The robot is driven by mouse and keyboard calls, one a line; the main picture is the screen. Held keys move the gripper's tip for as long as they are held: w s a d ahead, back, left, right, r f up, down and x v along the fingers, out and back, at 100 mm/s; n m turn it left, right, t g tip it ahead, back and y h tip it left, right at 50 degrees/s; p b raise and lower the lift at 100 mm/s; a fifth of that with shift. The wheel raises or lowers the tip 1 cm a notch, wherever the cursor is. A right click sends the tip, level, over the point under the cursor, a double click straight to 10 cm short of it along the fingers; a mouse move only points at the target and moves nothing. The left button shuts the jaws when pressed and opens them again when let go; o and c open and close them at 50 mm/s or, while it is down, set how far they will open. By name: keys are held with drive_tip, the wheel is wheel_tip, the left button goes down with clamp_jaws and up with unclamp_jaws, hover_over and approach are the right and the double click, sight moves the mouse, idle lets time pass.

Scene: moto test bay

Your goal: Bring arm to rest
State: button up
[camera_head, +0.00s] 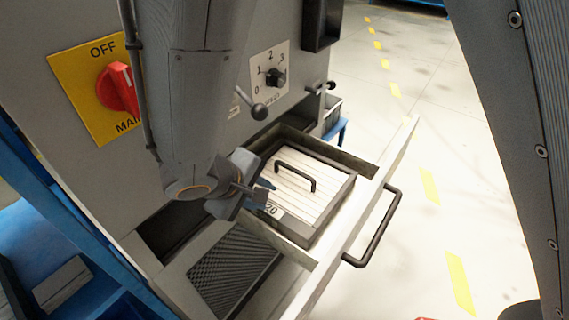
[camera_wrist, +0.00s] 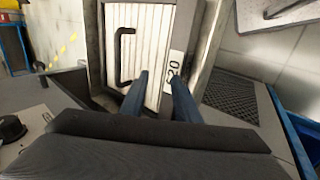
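My gripper (camera_head: 262,190) hangs over the open drawer (camera_head: 345,238) in the head view, near the front edge of a box. In the wrist view my gripper (camera_wrist: 158,82) shows two blue fingers apart, with nothing between them. The box (camera_head: 318,197) has a ribbed pale lid, a black handle (camera_head: 296,172) and a label reading 20. It sits inside the drawer, and it also fills the top middle of the wrist view (camera_wrist: 150,50). Whether the fingertips touch the box cannot be told.
The grey cabinet carries a red main switch (camera_head: 117,88), a dial (camera_head: 275,77) and small levers (camera_head: 258,110). Blue shelving (camera_head: 75,235) stands left. Open floor with yellow dashes (camera_head: 429,187) lies right.

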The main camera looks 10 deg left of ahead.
drive_tip(key=shift+s+a, duration=0.2)
drive_tip(key=shift+s, duration=0.25)
drive_tip(key=shift+r, duration=0.1)
